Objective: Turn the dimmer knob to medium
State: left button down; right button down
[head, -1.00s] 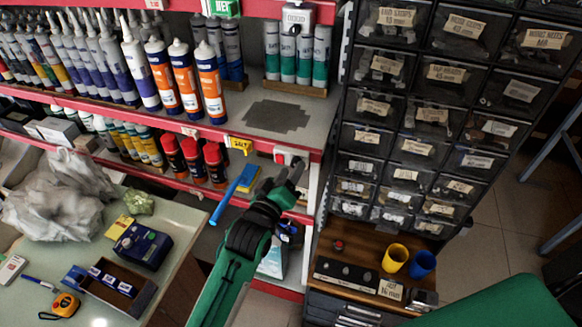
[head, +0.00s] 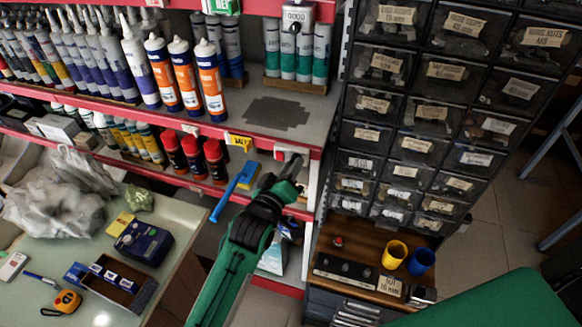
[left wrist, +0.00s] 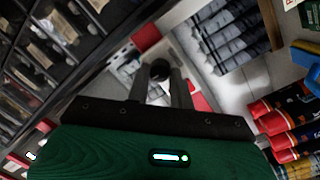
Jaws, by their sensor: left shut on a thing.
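The dimmer knob (left wrist: 160,69) shows in the left wrist view as a dark round knob in front of a pale plate. My left gripper (left wrist: 158,82) has its two fingers on either side of the knob and is shut on it. In the head view my left gripper (head: 291,169) reaches up to a small pale housing (head: 289,151) at the red shelf edge. There the gripper hides the knob, and its pointer and any marks cannot be read. My right gripper is not in view.
Orange and white tubes (head: 209,82) and red-capped cans (head: 214,161) stand on the shelves left of my arm. A drawer cabinet (head: 402,146) stands at right, with yellow and blue cups (head: 394,254) below.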

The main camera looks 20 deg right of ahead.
pick_arm(q)
jog(key=m+y+p, duration=0.1)
jog(key=m+p, duration=0.1)
jog(key=m, duration=0.3)
jog(key=m+p, duration=0.2)
jog(key=m, duration=0.3)
jog(key=m+y+p, duration=0.1)
jog(key=m+p, duration=0.1)
jog(key=m, duration=0.4)
jog(key=shift+d+r+y, duration=0.1)
jog(key=shift+r+y, duration=0.1)
jog(key=shift+y, duration=0.1)
dwell(0.6)
jog(key=c, duration=1.2)
grip_release()
jog(key=shift+c, duration=0.2)
